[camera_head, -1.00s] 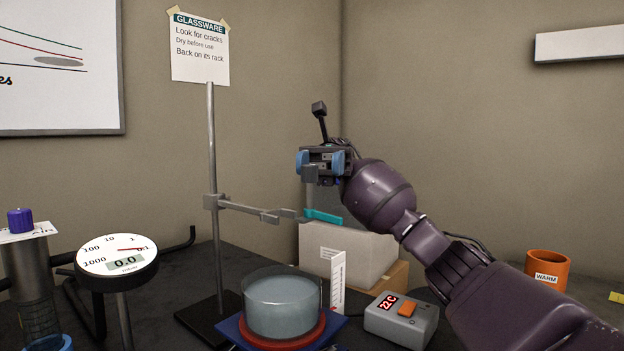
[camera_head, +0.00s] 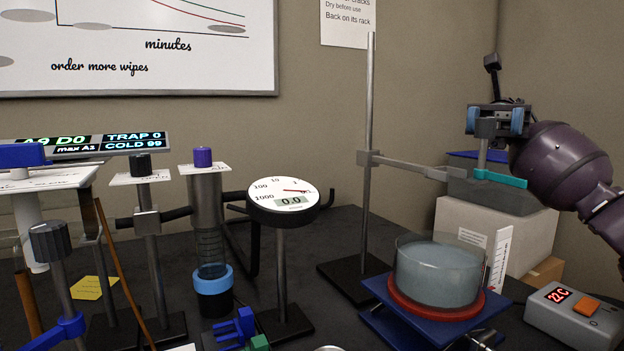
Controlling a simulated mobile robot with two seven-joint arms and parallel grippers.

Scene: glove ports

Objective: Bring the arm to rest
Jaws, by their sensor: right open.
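My right gripper (camera_head: 495,120) is at the right of the head view, on its dark purple arm (camera_head: 565,165). Its jaws are open, with a blue pad on each side. It is raised in the picture above the teal tip (camera_head: 500,179) of the stand's clamp. A grey post shows just below the jaws; I cannot tell whether it touches them. My left gripper is not in view.
A clamp stand (camera_head: 369,150) and a glass dish of liquid (camera_head: 438,275) on a red ring stand left of the arm. A white box (camera_head: 460,225) is behind. A temperature controller (camera_head: 575,315) is at lower right. A round gauge (camera_head: 283,200) and tubes crowd the left.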

